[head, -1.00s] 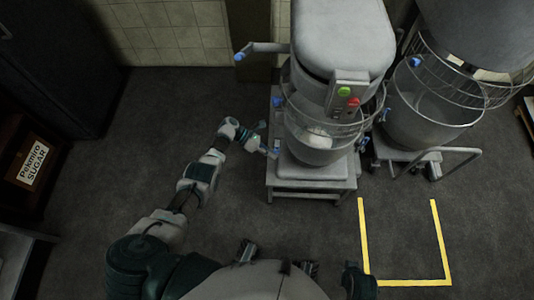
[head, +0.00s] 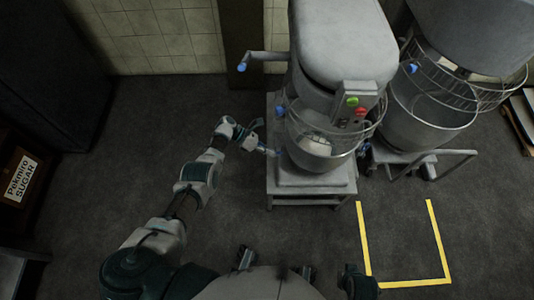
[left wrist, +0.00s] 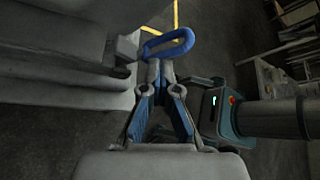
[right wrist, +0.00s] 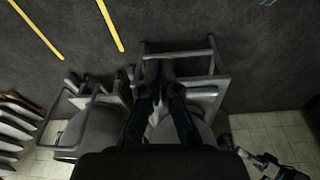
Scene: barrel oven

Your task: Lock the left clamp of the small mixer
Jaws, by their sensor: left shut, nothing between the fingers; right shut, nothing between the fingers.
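The small mixer (head: 345,42) stands on a low metal stand, with its steel bowl (head: 316,158) at the front. In the left wrist view, the blue loop of the left clamp (left wrist: 168,43) sticks out beside the mixer's pale body. My left gripper (head: 268,150) is at the left side of the mixer, near bowl height. In the left wrist view its fingertips (left wrist: 156,66) are together and empty, right by the blue loop; I cannot tell whether they touch it. My right gripper (right wrist: 160,68) has its fingers together and empty.
A larger mixer with a steel bowl (head: 432,115) and a cart handle (head: 452,157) stands to the right. A yellow floor outline (head: 366,245) lies in front. A shelf with a sugar label (head: 21,180) stands at the far left. The floor left of the small mixer is clear.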

